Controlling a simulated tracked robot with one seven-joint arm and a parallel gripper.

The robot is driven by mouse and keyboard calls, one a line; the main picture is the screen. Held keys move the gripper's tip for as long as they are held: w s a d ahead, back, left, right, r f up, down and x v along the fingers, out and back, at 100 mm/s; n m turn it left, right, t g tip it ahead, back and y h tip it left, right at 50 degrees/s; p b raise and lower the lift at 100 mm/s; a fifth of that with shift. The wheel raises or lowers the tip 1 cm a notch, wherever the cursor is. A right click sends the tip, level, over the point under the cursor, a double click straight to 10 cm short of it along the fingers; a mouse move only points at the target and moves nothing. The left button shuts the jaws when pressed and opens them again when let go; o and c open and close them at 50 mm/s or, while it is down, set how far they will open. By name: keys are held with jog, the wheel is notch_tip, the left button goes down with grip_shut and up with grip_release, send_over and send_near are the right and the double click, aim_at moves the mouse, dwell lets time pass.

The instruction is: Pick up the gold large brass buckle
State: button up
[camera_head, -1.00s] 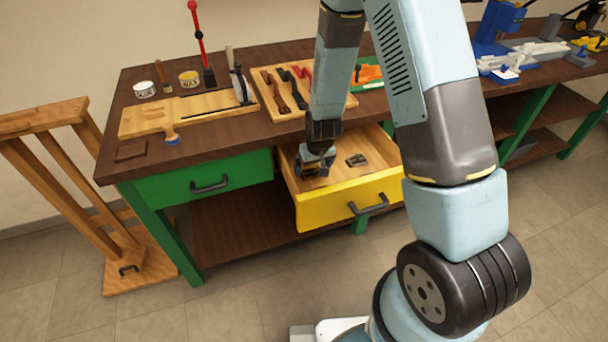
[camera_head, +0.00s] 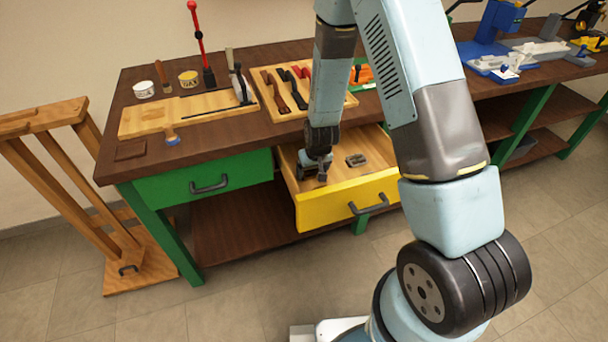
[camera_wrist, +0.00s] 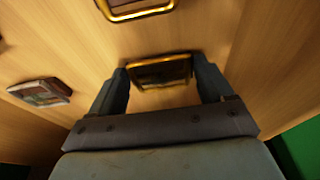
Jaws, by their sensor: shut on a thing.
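A gold rectangular buckle (camera_wrist: 160,73) is between the two fingers of my gripper (camera_wrist: 165,78) in the wrist view. The fingers reach its left and right sides, and the gripper is shut on it. The buckle is over or on the wooden drawer bottom; I cannot tell whether it touches. A second gold buckle (camera_wrist: 138,14) lies beyond it, cut by the top edge. In the head view my gripper (camera_head: 322,176) is down inside the open yellow drawer (camera_head: 340,205), and the held buckle is too small or hidden to make out.
A dark metal piece (camera_head: 356,160) lies in the drawer to the right of my gripper. A small dark reddish-green item (camera_wrist: 42,92) lies at left in the wrist view. The drawer walls surround the gripper. Above is the brown workbench (camera_head: 230,135) with a tool tray (camera_head: 265,90).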

jog(key=shift+c, duration=1.3)
